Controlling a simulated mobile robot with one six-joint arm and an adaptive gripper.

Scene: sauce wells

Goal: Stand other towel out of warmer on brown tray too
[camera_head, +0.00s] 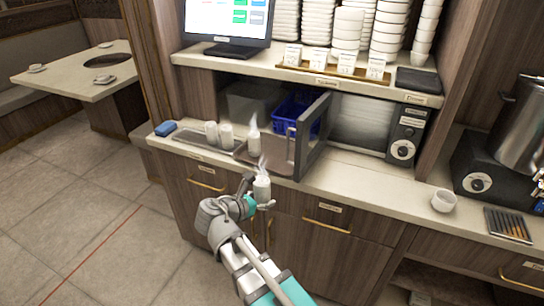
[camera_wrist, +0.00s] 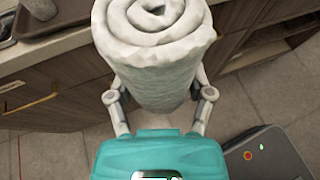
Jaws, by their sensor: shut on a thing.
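My gripper (camera_head: 262,200) is shut on a rolled white towel (camera_head: 262,188), upright and steaming in front of the counter edge. In the wrist view the towel (camera_wrist: 155,60) stands between my two fingers (camera_wrist: 162,100), its spiral end up. Another steaming white towel (camera_head: 253,143) stands upright on the brown tray (camera_head: 275,160) on the counter. The warmer (camera_head: 405,135) is at the right of the counter niche, with a dial on its front. Its dark door (camera_head: 312,135) stands open beside the brown tray. Its inside is only partly visible.
A grey tray (camera_head: 185,136) left of the brown one holds two white rolls (camera_head: 226,134). A blue item (camera_head: 165,128) lies at the counter's left end. A blue basket (camera_head: 292,112) sits in the niche. A white bowl (camera_head: 443,201) stands far right; the front counter between is clear.

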